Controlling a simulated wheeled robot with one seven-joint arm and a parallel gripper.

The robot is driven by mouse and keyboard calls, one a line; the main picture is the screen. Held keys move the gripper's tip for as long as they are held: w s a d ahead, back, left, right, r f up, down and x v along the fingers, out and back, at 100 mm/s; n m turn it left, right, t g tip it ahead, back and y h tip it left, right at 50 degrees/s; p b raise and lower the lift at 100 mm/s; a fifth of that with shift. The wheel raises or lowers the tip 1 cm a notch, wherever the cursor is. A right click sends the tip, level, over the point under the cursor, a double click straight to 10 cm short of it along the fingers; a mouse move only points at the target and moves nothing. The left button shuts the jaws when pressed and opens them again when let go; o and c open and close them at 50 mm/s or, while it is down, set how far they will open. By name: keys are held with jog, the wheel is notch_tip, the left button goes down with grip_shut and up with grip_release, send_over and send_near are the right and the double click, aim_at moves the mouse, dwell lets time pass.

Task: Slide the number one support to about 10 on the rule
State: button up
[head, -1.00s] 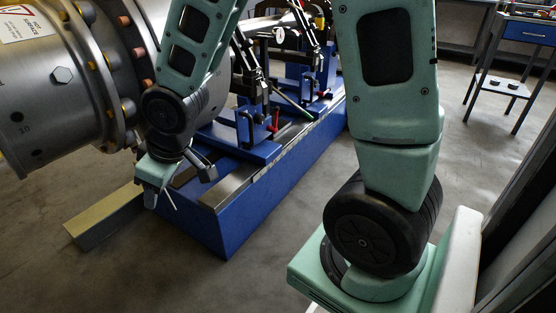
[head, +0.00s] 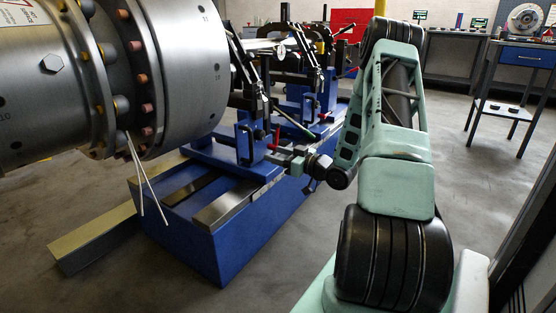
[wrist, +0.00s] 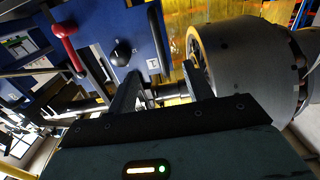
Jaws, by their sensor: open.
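The nearer blue support (head: 228,152) stands on the blue bed, with a red-handled lever (head: 276,139) at its front side. In the wrist view, a blue support panel (wrist: 140,32) carries a black knob (wrist: 122,52) and a small white label (wrist: 153,65) that seems to read 1. The red handle also shows there (wrist: 65,38). My gripper (head: 270,158) is beside the support's front side, near the red lever. In the wrist view, its fingers (wrist: 161,72) are apart and empty, pointing toward the panel's lower edge. I cannot make out the rule's numbers.
A large grey rotor casing (head: 185,60) overhangs the bed's near end, with two thin white rods (head: 146,180) hanging below it. A second blue support (head: 300,95) stands farther along the bed (head: 215,245). Open floor (head: 480,190) lies to the right.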

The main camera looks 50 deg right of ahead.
aim_at(252, 158)
jog(key=w, duration=0.7)
jog(key=w+a+b, duration=0.1)
jog(key=w, duration=0.2)
jog(key=shift+w, duration=0.35)
grip_shut()
jog(key=shift+s+a, duration=0.1)
jog(key=shift+a, duration=1.4)
dwell(0.5)
grip_release()
jog(key=shift+d, duration=0.1)
jog(key=shift+s, duration=0.1)
